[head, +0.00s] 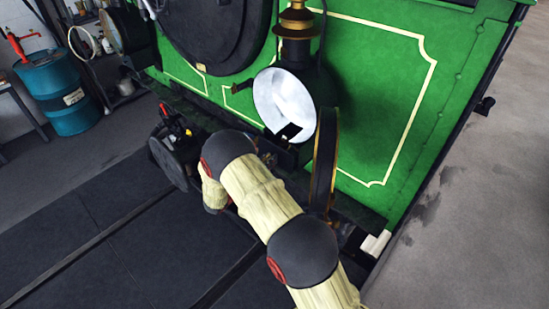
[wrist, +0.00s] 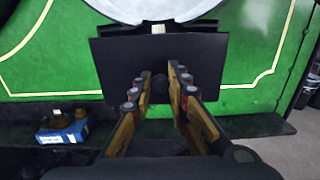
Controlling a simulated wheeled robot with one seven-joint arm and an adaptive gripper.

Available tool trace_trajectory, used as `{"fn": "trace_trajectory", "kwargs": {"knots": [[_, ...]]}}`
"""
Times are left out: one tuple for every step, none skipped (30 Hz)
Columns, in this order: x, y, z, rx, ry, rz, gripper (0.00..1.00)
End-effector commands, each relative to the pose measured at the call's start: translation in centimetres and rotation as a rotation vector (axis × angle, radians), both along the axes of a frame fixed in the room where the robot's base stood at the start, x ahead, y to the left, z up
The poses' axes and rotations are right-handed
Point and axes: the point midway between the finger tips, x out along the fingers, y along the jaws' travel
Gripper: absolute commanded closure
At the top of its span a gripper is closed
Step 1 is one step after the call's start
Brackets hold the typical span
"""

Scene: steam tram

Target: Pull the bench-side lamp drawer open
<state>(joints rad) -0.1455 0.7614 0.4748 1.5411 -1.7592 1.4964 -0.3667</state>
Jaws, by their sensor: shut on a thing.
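The lamp (head: 285,100), with its round door (head: 323,160) swung open and a white reflector inside, stands on the green tram front in the head view. In the wrist view a wide black drawer front (wrist: 112,62) sits under the white reflector (wrist: 165,8). My gripper (wrist: 159,72) is shut on the dark knob (wrist: 159,80) in the middle of the drawer front, one finger on each side. The fingers partly hide the knob. How far the drawer stands out cannot be told.
A ledge runs below the lamp; a blue box (wrist: 62,132) rests on it at left in the wrist view. A second lamp (head: 123,30) with an open door is at upper left. A blue drum (head: 62,92) stands at far left. Floor is clear at right.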

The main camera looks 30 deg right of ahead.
Motion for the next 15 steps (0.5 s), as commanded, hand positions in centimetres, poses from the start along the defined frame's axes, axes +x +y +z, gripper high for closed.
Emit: {"fn": "trace_trajectory", "kwargs": {"knots": [[-0.6,1.7,-0.3,0.001,0.003,0.004,1.0],[-0.9,2.5,-0.3,0.0,0.002,0.005,1.0],[-1.3,3.7,-0.3,0.0,0.003,0.004,1.0],[-1.6,4.5,-0.3,0.0,0.003,0.004,1.0],[-1.9,5.3,-0.3,0.0,0.003,0.004,1.0],[-2.3,6.4,-0.3,0.0,0.003,0.004,1.0],[-2.6,7.1,-0.3,0.0,0.003,0.003,1.0],[-2.8,7.8,-0.2,-0.001,0.003,0.003,1.0],[-3.2,8.6,-0.2,-0.001,0.003,0.002,1.0],[-3.4,9.1,-0.2,-0.001,0.003,0.002,1.0],[-3.6,9.6,-0.2,-0.001,0.003,0.002,1.0],[-3.8,10.1,-0.2,0.0,0.004,0.0,1.0],[-3.9,10.3,-0.2,0.0,0.004,0.0,1.0],[-4.0,10.5,-0.2,0.0,0.004,-0.001,1.0],[-4.1,10.8,-0.2,-0.001,0.005,-0.001,1.0]]}}
